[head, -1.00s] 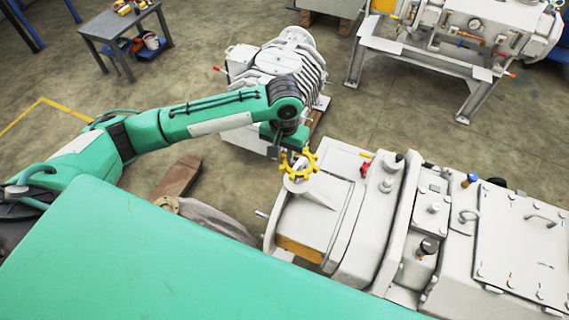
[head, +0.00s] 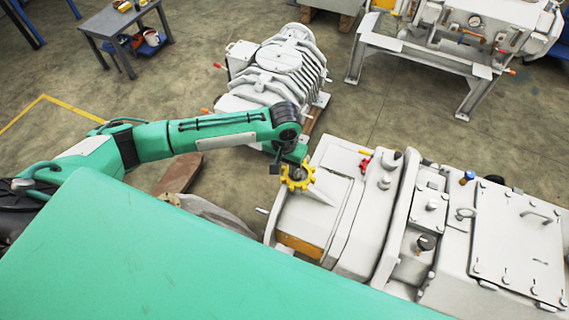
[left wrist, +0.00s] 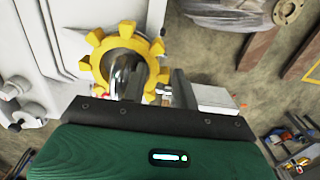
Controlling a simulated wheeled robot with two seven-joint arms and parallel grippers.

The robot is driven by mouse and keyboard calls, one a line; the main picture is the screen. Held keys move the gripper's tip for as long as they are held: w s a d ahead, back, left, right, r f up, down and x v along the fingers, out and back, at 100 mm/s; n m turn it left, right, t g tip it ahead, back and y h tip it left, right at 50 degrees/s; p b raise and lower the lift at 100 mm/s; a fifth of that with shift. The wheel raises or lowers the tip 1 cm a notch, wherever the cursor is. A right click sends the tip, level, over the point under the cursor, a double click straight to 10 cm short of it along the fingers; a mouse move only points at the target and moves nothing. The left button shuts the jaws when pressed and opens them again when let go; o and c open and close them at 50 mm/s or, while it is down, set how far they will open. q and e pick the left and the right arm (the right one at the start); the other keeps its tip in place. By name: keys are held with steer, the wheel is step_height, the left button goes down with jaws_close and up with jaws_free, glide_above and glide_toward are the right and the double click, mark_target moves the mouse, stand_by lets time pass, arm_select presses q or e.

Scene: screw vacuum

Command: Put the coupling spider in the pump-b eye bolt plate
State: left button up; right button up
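The yellow toothed coupling spider (head: 298,178) hangs from my left gripper (head: 292,160) over the near-left end of the white pump (head: 345,215). In the left wrist view, the spider (left wrist: 97,62) is a ring with its rim between my left gripper's fingers (left wrist: 155,85); one shiny finger shows inside the hole. A pale cone-shaped part (head: 322,192) of the pump top lies just right of the spider. I cannot tell if the spider touches it. No label marks the eye bolt plate. My right gripper is not in view.
A lid plate (head: 515,240) with handles covers the pump's right part; valves and knobs stand between. A ribbed grey machine (head: 280,72) stands behind my left arm. A table (head: 125,30) is at the back left. Open floor lies between.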

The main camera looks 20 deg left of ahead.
arm_select(q)
steer(key=shift+r, duration=0.15)
steer(key=shift+r, duration=0.35)
step_height(320, 180, up, 11)
steer(key=b, duration=0.3)
steer(key=shift+r, duration=0.2)
steer(key=shift+f, duration=0.1)
